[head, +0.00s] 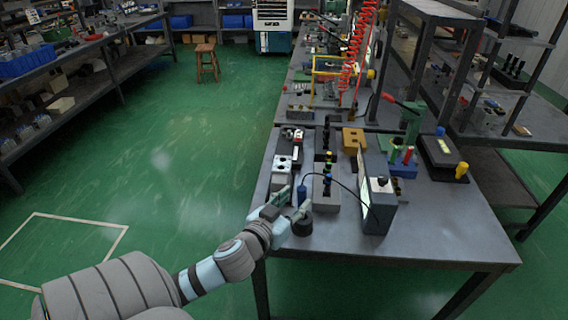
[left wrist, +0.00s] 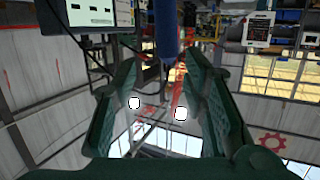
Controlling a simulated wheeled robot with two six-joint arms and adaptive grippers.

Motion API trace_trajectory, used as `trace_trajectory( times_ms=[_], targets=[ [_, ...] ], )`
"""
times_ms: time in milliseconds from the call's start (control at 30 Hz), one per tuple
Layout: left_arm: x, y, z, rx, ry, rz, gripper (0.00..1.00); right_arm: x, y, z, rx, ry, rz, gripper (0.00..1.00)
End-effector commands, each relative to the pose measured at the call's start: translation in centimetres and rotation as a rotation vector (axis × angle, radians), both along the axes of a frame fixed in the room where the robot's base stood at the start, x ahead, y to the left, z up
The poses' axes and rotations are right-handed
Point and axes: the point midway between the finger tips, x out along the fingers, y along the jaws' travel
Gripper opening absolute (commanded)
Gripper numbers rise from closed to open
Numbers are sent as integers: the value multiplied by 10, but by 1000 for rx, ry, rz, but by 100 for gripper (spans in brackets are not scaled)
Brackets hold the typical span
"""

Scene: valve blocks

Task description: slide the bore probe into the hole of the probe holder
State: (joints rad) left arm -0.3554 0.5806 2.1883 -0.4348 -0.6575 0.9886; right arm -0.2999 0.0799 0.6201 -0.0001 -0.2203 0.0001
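The blue bore probe (head: 302,194) stands upright near the table's front left edge, and a black cable runs from its area to a grey gauge box. In the left wrist view the blue probe (left wrist: 167,30) shows at the top, in line with the gap between the fingers. My left gripper (head: 294,203) is at the probe, its fingers apart, with visible space on both sides of the probe. A dark round piece (head: 301,226), which looks like the probe holder, stands at the front edge beside the gripper; its hole cannot be made out. My right gripper is out of view.
The gauge box (head: 380,207) stands right of the probe. A grey block (head: 326,190) with dark and coloured plugs is close behind the gripper. A light block with holes (head: 283,172) is to its left. The table's front right (head: 450,225) is clear.

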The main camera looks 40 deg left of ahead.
Motion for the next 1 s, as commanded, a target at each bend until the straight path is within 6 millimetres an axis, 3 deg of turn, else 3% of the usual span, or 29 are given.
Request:
trace_trajectory(
  times_ms=[100,233,833,933,1000],
  targets=[
    [-29,-7,6,0,5,-2,40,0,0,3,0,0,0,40],
    [-47,-10,10,1,2,0,40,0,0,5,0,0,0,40],
    [-51,-11,10,-1,3,3,40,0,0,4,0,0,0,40],
    [-61,-6,-5,8,72,59,40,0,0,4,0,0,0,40],
    [-78,-2,-30,20,197,123,40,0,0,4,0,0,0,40]
  ],
)
